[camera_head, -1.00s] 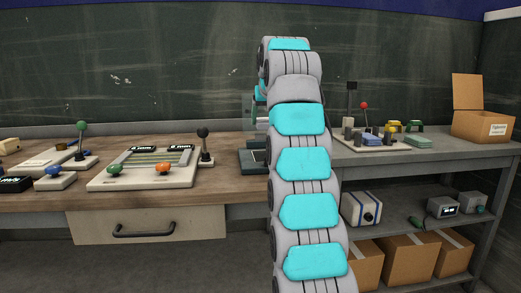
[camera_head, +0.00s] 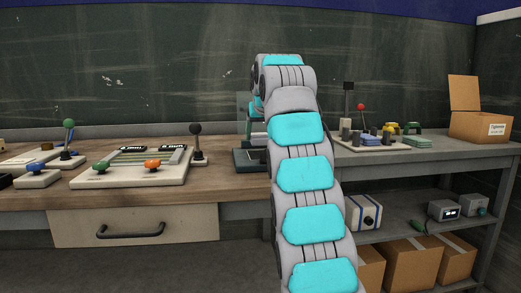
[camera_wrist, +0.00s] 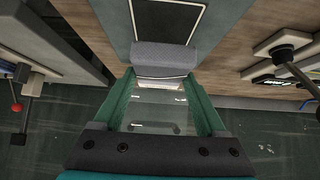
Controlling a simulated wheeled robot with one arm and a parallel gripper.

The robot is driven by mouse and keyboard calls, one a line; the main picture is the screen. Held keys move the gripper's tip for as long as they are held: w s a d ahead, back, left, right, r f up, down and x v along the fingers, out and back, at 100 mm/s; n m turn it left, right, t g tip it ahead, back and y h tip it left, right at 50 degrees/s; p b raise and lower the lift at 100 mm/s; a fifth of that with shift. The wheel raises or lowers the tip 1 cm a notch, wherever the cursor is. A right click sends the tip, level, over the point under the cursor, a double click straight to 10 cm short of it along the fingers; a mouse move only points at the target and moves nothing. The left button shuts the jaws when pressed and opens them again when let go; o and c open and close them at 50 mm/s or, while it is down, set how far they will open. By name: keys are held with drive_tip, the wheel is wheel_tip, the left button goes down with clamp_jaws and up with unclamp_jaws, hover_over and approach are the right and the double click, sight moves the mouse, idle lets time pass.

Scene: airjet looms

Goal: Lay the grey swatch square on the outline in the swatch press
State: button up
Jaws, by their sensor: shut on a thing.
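The grey swatch (camera_wrist: 165,57) is held between the green fingers of my gripper (camera_wrist: 160,78) in the wrist view. It looks bent, with its near part sloping down. Beyond it lies the swatch press (camera_wrist: 118,25), a blue-grey plate with a dark rectangle edged by a thin pale outline (camera_wrist: 204,20). The swatch overlaps the near end of that rectangle in the picture; whether it touches the plate I cannot tell. In the head view the press (camera_head: 246,161) shows at the bench's right end, partly behind my arm, which hides the swatch.
A cream board (camera_head: 120,175) with green and orange knobs and a black-knobbed lever (camera_head: 197,140) stand left of the press. Right of my arm a grey shelf unit (camera_head: 440,153) carries a tray of small parts (camera_head: 360,144) and an open carton (camera_head: 480,125).

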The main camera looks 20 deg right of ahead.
sight(261, 145)
drive_tip(key=shift+s+f+b, duration=0.1)
drive_tip(key=shift+f+b, duration=0.5)
drive_tip(key=shift+f, duration=1.25)
drive_tip(key=o, duration=1.5)
drive_tip(key=shift+b, duration=0.3)
drive_tip(key=shift+c, duration=0.2)
drive_tip(key=shift+r, duration=0.1)
drive_tip(key=v, duration=1.1)
drive_tip(key=shift+p, duration=0.4)
drive_tip(key=shift+s+a+r, duration=0.1)
drive_tip(key=shift+s+r, duration=0.2)
